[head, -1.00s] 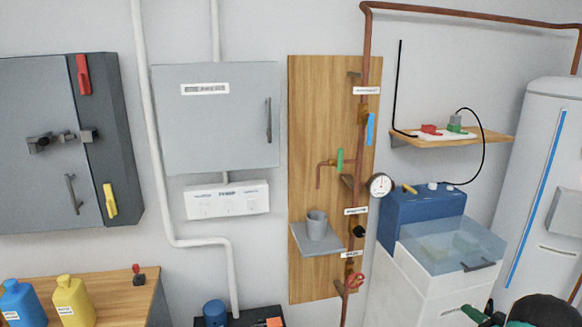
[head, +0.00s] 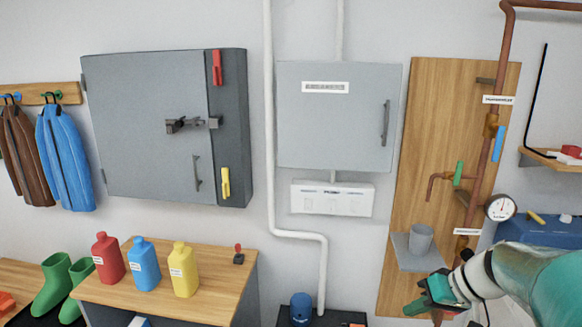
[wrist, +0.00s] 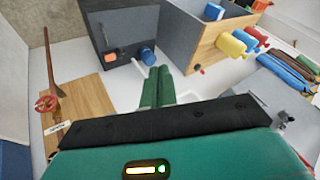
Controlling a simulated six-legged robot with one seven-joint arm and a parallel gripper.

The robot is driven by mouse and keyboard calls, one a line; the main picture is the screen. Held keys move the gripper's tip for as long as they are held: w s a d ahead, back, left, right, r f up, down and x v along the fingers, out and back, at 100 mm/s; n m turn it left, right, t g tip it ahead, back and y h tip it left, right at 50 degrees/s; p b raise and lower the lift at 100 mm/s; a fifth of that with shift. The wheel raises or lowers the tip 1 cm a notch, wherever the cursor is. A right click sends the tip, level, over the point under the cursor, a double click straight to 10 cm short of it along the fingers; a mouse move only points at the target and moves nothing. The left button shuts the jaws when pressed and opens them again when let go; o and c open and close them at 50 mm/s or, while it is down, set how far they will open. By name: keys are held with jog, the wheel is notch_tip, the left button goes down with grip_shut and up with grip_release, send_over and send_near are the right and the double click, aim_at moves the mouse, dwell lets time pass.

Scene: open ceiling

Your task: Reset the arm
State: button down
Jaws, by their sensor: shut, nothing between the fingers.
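My gripper (head: 412,309) shows at the lower right of the head view, at the end of my teal arm. It is in front of the lower part of the wooden pipe board (head: 432,150). In the wrist view my gripper's two green fingers (wrist: 157,86) lie side by side, shut, with nothing held. They point toward the floor and a dark box (wrist: 122,35) beyond. Part of my arm hides the lower pipe in the head view.
A grey cabinet (head: 150,128) and a smaller cabinet (head: 333,118) hang on the wall. Red (head: 108,260), blue (head: 143,265) and yellow bottles (head: 183,271) stand on a wooden bench (head: 222,268). A grey cup (head: 420,238) stands on a small shelf. Green boots (head: 52,284) are at left.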

jog(key=s+a+r+h, duration=0.1)
jog(key=s+a+h, duration=0.2)
jog(key=s+a, duration=0.4)
jog(key=s+a+r+t+h, duration=0.1)
jog(key=s+a+r+h, duration=0.1)
jog(key=s+a, duration=0.4)
jog(key=shift+s+a+m+h, duration=0.35)
jog(key=shift+s+h, duration=0.15)
jog(key=shift+s, duration=0.2)
jog(key=shift+d+r, duration=0.1)
